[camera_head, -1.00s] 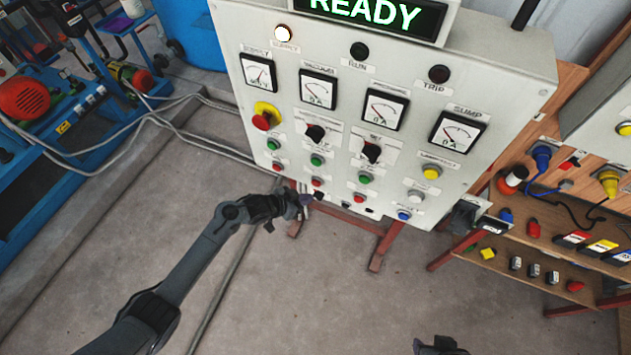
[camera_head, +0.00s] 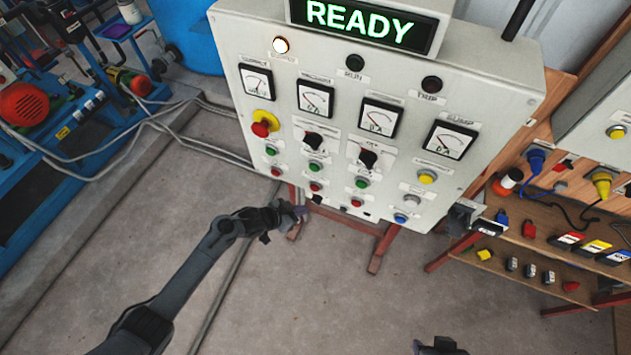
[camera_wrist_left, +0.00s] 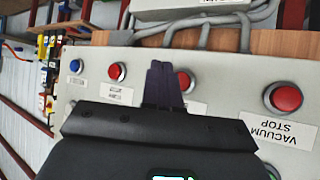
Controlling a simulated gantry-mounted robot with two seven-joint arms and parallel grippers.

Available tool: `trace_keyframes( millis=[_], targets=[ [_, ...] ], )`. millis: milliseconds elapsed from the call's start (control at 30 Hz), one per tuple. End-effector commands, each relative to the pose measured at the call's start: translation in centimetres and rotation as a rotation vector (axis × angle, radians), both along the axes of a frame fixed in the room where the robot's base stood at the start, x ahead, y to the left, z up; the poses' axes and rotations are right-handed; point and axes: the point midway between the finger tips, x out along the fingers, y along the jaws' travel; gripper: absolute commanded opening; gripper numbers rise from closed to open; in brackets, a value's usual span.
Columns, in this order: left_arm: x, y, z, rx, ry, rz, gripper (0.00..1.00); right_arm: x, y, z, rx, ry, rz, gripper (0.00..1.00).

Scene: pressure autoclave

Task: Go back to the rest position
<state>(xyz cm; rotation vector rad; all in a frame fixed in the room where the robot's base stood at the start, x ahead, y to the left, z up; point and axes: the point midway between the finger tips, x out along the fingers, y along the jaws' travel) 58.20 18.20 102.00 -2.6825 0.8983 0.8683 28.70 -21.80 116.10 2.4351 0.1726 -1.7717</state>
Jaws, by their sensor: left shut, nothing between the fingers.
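My left gripper (camera_head: 300,212) is in front of the lower edge of the grey control panel (camera_head: 228,60), near its bottom row of buttons. Its fingers are together with nothing between them.
The panel's lit sign (camera_head: 365,22) reads READY. A wooden shelf (camera_head: 520,262) with plugs and small blocks stands at the right. Blue machinery (camera_head: 60,140) and grey cables lie at the left. The floor (camera_head: 300,300) below the panel is clear.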

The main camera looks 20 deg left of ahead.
Motion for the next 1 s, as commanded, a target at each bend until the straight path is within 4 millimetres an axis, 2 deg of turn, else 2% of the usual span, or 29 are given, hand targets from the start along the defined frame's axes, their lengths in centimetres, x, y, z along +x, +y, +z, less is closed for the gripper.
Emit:
trace_keyframes(
  millis=[167,267,367,467,500,567,667,767,867,1000],
  targets=[
    [-0.2,0.0,-0.2,0.0,0.005,-0.001,0.0,0.0,0.0,0.0,0.0,0.0,0.0,0.43],
    [-1.5,-0.1,-1.3,-0.001,0.027,0.0,0.0,0.0,0.0,0.2,0.0,0.0,0.0,0.43],
    [-3.8,-0.5,-3.2,-0.007,0.069,-0.001,0.0,0.0,0.0,0.4,0.0,0.0,0.0,0.43],
    [-7.6,-1.3,-5.5,-0.023,0.127,-0.002,0.0,0.0,0.0,0.8,0.0,0.0,0.0,0.43],
    [-9.5,-2.1,-5.9,-0.037,0.144,-0.005,0.0,0.0,0.0,1.1,0.0,0.0,0.0,0.43],
    [-12.0,-3.5,-5.7,-0.061,0.151,-0.001,0.0,0.0,0.0,1.5,0.0,0.0,0.0,0.43],
    [-15.7,-5.1,-4.2,-0.061,0.166,0.034,0.0,0.0,0.0,2.1,0.0,0.0,0.0,0.43],
    [-18.5,-5.4,-1.7,-0.017,0.189,0.096,0.0,0.0,0.0,2.6,0.0,0.0,0.0,0.43],
    [-20.7,-4.5,1.8,0.044,0.223,0.176,0.0,0.0,0.0,3.1,0.0,0.0,0.0,0.43],
    [-23.3,-2.0,7.9,0.129,0.29,0.304,0.0,0.0,0.0,3.5,0.0,0.0,0.0,0.43]
  ],
)
